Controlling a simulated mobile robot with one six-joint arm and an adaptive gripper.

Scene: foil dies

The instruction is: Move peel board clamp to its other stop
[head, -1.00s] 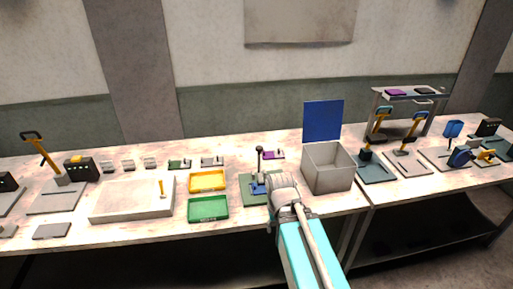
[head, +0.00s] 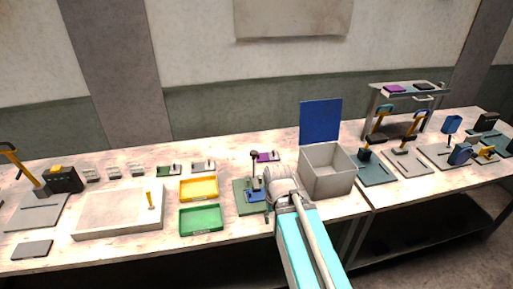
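A green board (head: 241,197) with a blue block (head: 257,196) and an upright lever with a dark knob (head: 254,155) stands mid-table. It may be the peel board with its clamp, but no label shows this. My gripper (head: 267,214) is at the right edge of this board, low beside the blue block. My own wrist covers part of the board's right side. The fingers are small and partly hidden, so I cannot tell whether they are open or touching anything.
A grey open box (head: 328,180) with a raised blue panel (head: 320,121) stands close right. Yellow (head: 198,188) and green (head: 201,219) trays lie left, beside a pale slab (head: 112,212). More lever fixtures (head: 375,168) stand on the right table.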

